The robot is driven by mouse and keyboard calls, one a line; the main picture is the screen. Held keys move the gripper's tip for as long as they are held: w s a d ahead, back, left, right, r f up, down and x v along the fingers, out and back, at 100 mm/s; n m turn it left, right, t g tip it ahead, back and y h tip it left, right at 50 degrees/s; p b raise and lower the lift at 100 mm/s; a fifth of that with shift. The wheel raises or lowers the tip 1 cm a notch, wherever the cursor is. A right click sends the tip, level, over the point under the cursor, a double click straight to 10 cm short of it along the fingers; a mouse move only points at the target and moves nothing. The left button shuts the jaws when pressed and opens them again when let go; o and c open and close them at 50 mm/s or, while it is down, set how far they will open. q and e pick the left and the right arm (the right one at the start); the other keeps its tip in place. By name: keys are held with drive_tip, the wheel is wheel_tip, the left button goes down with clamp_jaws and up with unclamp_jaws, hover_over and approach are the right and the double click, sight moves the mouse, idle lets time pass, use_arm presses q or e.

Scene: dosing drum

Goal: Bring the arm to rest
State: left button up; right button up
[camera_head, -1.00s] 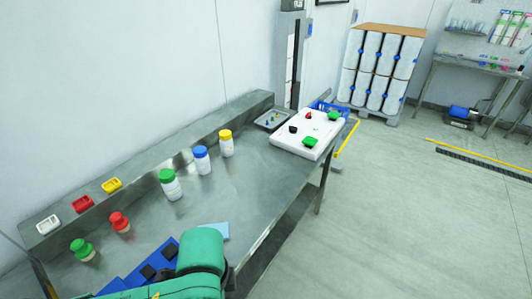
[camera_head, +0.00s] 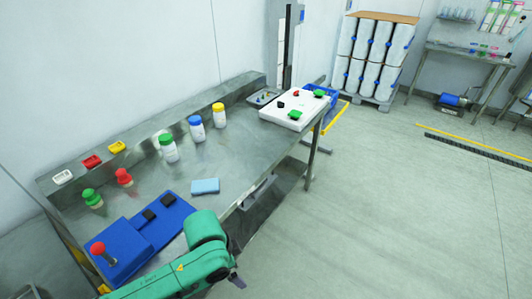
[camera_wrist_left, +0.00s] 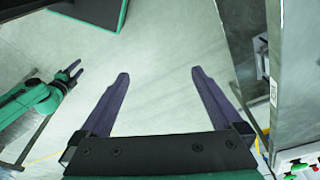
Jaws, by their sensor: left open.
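My left arm (camera_head: 203,245) comes in from the lower left, bent at the table's front edge. Its gripper (camera_head: 236,280) shows only as a small dark part past the green links, over the floor and away from the table. In the left wrist view the left gripper (camera_wrist_left: 160,78) has its two dark fingers wide apart, with nothing between them but floor. Another green arm of mine, with its dark gripper (camera_wrist_left: 72,74), shows at the left of that view. It is too small to tell if its fingers are apart.
The steel table (camera_head: 240,160) holds several bottles, a blue mat (camera_head: 165,225), a light blue pad (camera_head: 205,186), a red-knobbed device (camera_head: 98,249) and a white board (camera_head: 292,112).

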use_arm(q)
drive_tip(key=w+a+f+n+t+b, duration=0.1)
drive_tip(key=w+a+f+n, duration=0.2)
drive_tip(key=f, duration=0.5)
drive_tip(key=w+a+f+n+t+b, duration=0.1)
drive_tip(key=w+a+f+n, duration=0.15)
drive_tip(key=f, duration=0.55)
drive_tip(key=s+a+f+n+b, duration=0.1)
drive_tip(key=s+a+f, duration=0.1)
drive_tip(key=a+f, duration=0.3)
drive_tip(key=s+a+f+n+b, duration=0.1)
drive_tip(key=s+a+f+n, duration=0.15)
drive_tip(key=f, duration=0.55)
drive_tip(key=s+a+f, duration=0.1)
drive_tip(key=s+f, duration=0.3)
drive_tip(key=s, duration=0.5)
drive_tip(key=s+a+f+g+y+b, duration=0.1)
drive_tip(key=s+a+f, duration=0.1)
drive_tip(key=s+f, duration=0.3)
drive_tip(key=s+a+f+n+g+y, duration=0.1)
drive_tip(key=s+f, duration=0.4)
drive_tip(key=s, duration=0.8)
drive_tip(key=shift+s+a+b, duration=0.2)
drive_tip(key=shift+b, duration=0.2)
use_arm(e)
wheel_tip(320, 180, down, 6)
drive_tip(key=shift+s+d, duration=0.25)
drive_tip(key=shift+s, duration=0.1)
